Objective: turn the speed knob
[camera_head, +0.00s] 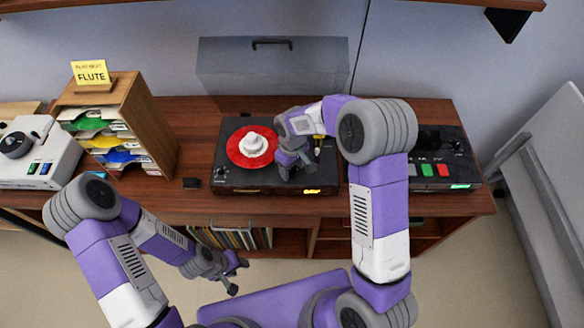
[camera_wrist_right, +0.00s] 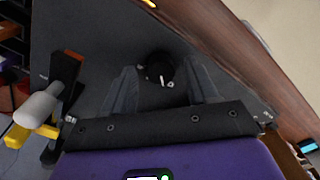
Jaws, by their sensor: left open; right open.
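The black turntable (camera_head: 232,178) stands on the wooden cabinet, with a red record (camera_head: 240,158) and a white round piece (camera_head: 253,146) on it. In the right wrist view, a round black knob (camera_wrist_right: 160,70) with a white pointer line sits on the dark deck. My right gripper (camera_head: 298,172) is over the turntable's right part. Its open fingers (camera_wrist_right: 160,88) are on either side of the knob, with gaps showing; contact is not visible. In the head view my right gripper hides the knob. My left gripper (camera_head: 237,277) is open and empty in front of the cabinet.
A tonearm-like part (camera_wrist_right: 40,108) with a grey cylinder and yellow end is close left of my right gripper. A black device (camera_head: 440,160) with coloured buttons stands right. A wooden sorter (camera_head: 142,118) and white machine (camera_head: 62,165) stand left.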

